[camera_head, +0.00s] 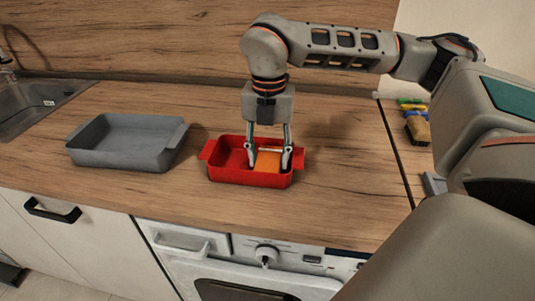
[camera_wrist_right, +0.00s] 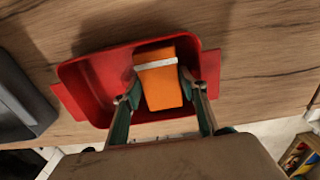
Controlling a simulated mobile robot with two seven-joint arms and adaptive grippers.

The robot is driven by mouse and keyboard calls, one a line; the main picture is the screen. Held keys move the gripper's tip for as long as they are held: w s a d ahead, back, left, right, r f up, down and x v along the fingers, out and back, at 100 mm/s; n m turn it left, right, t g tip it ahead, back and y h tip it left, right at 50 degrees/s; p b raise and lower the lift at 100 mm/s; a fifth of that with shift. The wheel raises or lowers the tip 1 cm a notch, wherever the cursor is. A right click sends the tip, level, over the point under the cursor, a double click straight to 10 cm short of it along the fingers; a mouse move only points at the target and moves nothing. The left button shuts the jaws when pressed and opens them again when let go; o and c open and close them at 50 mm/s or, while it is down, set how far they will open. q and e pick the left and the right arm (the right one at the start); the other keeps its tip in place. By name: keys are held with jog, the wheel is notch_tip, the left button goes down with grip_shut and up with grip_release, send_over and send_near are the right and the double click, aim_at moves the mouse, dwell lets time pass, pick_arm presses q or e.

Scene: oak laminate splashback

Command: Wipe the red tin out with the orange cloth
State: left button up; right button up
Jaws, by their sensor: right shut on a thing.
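The red tin (camera_head: 222,174) stands on the wooden worktop, with a handle tab at each short end. My right gripper (camera_head: 269,162) points down into its right half and is shut on the orange cloth (camera_head: 268,161). In the right wrist view the orange cloth (camera_wrist_right: 161,88) is a folded block with a pale band across it, held between the two fingers (camera_wrist_right: 160,92) inside the red tin (camera_wrist_right: 96,80). Whether the cloth touches the tin's floor cannot be told. My left gripper is in neither view.
A grey tin (camera_head: 122,143) stands to the left of the red tin, with a gap between. A sink (camera_head: 40,105) is at the far left. Several coloured items (camera_head: 414,108) and a brown block (camera_head: 418,128) lie at the right. The oven front (camera_head: 235,260) is below the worktop edge.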

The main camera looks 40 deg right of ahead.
aim_at(246, 166)
jog(key=shift+w+a+f, duration=0.2)
jog(key=shift+w+a, duration=0.4)
jog(key=shift+a, duration=0.05)
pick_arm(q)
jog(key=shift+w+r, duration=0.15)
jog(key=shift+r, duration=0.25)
pick_arm(e)
jog(key=shift+w+a, duration=0.65)
jog(key=shift+w, duration=0.15)
jog(key=shift+r, duration=0.1)
jog(key=shift+w+a+r+p, duration=0.1)
jog(key=shift+w+a+p, duration=0.35)
jog(key=shift+w+a, duration=0.2)
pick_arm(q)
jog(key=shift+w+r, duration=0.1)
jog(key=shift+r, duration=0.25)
pick_arm(e)
jog(key=shift+w, duration=0.1)
jog(key=shift+w+a, duration=0.1)
jog(key=shift+w+a, duration=0.55)
jog(key=shift+s+d+p, duration=0.5)
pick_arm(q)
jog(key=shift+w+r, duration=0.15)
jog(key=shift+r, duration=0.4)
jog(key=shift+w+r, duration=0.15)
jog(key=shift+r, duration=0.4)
pick_arm(e)
jog(key=shift+s+d, duration=0.2)
jog(key=shift+s, duration=0.1)
